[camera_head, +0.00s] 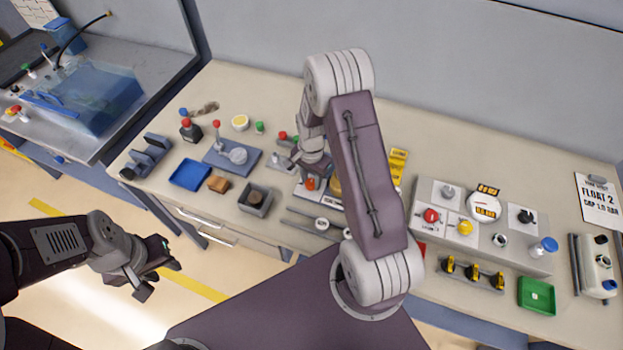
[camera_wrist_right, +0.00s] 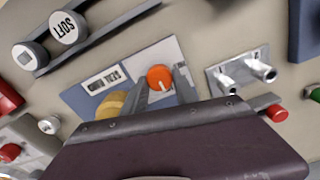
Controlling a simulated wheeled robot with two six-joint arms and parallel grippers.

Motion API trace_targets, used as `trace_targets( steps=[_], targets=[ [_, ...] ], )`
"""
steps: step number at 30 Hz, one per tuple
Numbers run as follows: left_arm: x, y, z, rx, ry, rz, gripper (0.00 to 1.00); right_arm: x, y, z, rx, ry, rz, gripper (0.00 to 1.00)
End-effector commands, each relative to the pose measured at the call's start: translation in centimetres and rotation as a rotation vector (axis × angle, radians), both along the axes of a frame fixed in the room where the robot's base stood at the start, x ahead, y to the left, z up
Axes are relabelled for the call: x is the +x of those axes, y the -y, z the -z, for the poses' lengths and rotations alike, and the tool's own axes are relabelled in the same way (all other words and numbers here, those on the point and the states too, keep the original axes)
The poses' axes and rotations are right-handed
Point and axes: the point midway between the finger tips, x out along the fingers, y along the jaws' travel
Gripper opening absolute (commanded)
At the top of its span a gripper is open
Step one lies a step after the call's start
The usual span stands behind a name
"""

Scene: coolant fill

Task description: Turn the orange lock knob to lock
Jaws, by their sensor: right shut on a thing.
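The orange lock knob (camera_head: 310,184) sits on a blue-and-white plate near the front middle of the bench. It also shows in the right wrist view (camera_wrist_right: 160,76), round, with a pale line on its top pointing toward the bottom of the picture. My right gripper (camera_wrist_right: 161,84) reaches down to it, with one finger on each side, shut on the knob. In the head view my right arm and wrist partly hide the plate. My left gripper (camera_head: 156,275) is open and empty, in front of the bench over the floor.
A yellow round part (camera_wrist_right: 110,105) is beside the knob on the plate. A grey bracket with two metal fittings (camera_wrist_right: 240,72) stands on the other side. A control panel (camera_head: 480,220) stands to the right.

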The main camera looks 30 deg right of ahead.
Motion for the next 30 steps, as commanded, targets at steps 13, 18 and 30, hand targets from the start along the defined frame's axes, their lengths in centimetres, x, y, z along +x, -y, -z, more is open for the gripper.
trace_targets(
  steps=[13,18,30],
  targets=[
    [0.0,0.0,0.1,0.000,0.000,0.000,0.36,-0.4,-0.1,0.3,0.003,-0.012,0.002,0.56],
    [0.0,0.0,0.0,0.000,0.000,0.000,0.36,-0.2,-0.1,0.1,0.002,-0.007,0.001,0.56],
    [0.0,0.0,0.3,0.000,0.000,0.000,0.36,0.0,-0.1,-5.3,0.000,0.001,0.001,0.56]
  ],
)
